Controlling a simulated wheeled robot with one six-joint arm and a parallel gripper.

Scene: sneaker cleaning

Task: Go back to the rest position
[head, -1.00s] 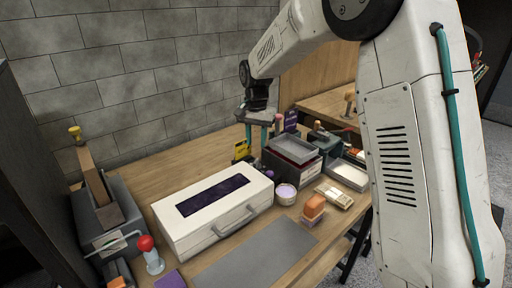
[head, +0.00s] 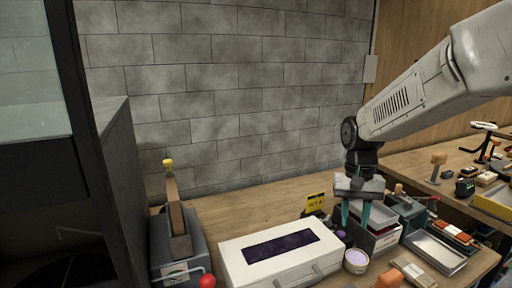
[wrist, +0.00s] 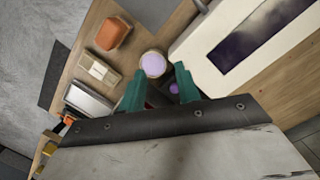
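My gripper (head: 356,216) hangs from the arm at the right of the head view, with its teal fingers pointing down above the back of the workbench. It is in front of a grey tray on a dark box (head: 378,240). The fingers are apart and nothing shows between them. In the wrist view, my gripper (wrist: 160,84) also has its fingertips spread, with the round purple-topped tin (wrist: 153,64) beyond them. Whether the fingers touch anything below is unclear, but they look clear of it.
A white case (head: 282,252) with a dark window lies left of my gripper. The purple tin (head: 356,261) stands close below. A dark cabinet (head: 110,170) stands at left; a brick wall is behind.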

